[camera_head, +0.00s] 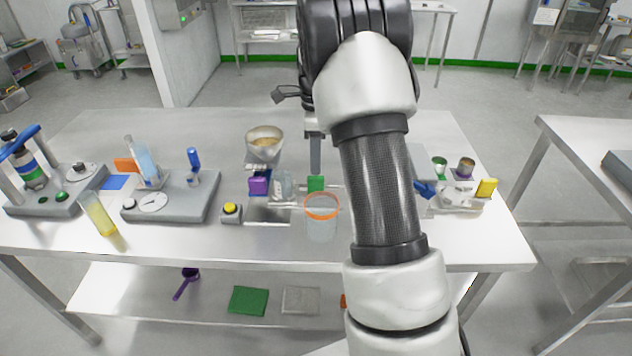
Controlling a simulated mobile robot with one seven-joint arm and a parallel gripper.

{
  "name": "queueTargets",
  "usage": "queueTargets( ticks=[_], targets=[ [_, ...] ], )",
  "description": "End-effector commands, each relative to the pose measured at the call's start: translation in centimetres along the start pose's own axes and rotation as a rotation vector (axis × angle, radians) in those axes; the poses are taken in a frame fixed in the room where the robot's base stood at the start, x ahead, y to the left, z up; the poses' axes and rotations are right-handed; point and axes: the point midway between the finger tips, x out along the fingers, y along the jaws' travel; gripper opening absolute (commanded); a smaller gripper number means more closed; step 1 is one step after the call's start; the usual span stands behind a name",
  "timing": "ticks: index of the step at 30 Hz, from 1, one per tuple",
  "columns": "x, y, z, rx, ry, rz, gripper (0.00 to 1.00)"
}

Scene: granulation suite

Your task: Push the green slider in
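The green slider (316,184) shows as a small green block in the middle of the table, at the back edge of a low clear-and-metal fixture. My gripper (315,172) points down just above and behind it, close to its top. I cannot tell whether they touch. Only a narrow grey finger part shows.
An orange-rimmed clear cup (321,208) stands in front of the slider. A hopper (263,142), purple block (258,184) and yellow button (231,210) are to the left. A yellow block (487,188) and small cups stand right of my arm.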

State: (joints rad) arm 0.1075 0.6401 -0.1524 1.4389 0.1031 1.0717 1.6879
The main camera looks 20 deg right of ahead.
Motion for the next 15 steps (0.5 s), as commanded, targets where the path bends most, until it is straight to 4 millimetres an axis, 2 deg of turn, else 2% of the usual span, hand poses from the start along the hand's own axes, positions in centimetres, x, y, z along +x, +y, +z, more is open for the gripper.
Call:
queueTargets(
  ticks=[1,6,10,15],
  targets=[
    [1.4,0.0,-0.1,0.0,0.001,0.002,0.31],
    [4.5,0.0,0.0,0.0,0.0,0.001,0.31],
    [6.2,0.0,-0.1,0.001,0.0,0.0,0.31],
    [7.1,0.0,0.0,0.0,0.0,-0.001,0.31]
  ],
)
